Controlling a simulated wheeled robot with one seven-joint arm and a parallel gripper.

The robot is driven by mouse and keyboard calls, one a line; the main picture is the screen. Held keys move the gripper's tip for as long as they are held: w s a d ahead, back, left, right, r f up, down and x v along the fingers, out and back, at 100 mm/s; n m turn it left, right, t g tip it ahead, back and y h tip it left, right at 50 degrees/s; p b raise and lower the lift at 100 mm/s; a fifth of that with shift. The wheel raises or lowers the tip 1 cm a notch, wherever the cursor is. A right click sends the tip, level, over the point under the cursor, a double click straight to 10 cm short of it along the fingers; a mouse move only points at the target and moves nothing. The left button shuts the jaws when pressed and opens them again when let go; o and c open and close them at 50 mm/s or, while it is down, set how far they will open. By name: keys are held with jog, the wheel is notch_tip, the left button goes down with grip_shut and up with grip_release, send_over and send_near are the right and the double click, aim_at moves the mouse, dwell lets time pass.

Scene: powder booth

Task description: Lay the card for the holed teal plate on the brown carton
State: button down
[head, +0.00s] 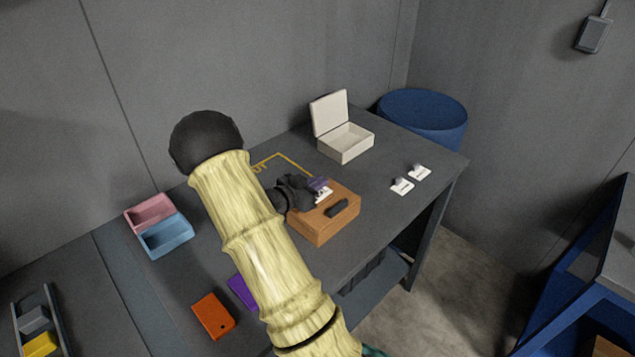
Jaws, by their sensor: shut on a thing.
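The brown carton (318,232) stands on the grey table, with a dark oblong piece (337,208) on its top. My gripper (308,192) is over the carton's far left part, shut on a small white card (323,196) with dark marks and a purple part (318,184). The card is over or on the carton's top; I cannot tell if it touches. A sliver of teal (375,351) shows at the bottom edge beside my arm; whether it is the holed teal plate I cannot tell.
Two white cards with grey knobs (402,186) (419,172) lie to the right. An open cream box (345,142) stands behind. An orange holed plate (213,315), a purple plate (242,291) and a pink and blue two-part tray (165,236) are left. Yellow tape marks the table.

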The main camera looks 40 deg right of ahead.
jog(key=shift+f+b, duration=0.35)
jog(key=shift+f, duration=0.3)
dwell(1.0)
jog(key=c, duration=1.4)
grip_release()
jog(key=shift+c, duration=0.2)
jog(key=b+v, duration=0.1)
jog(key=v, duration=1.6)
jog(key=shift+a+b, duration=0.25)
jog(key=shift+b, duration=0.05)
jog(key=shift+r, duration=0.15)
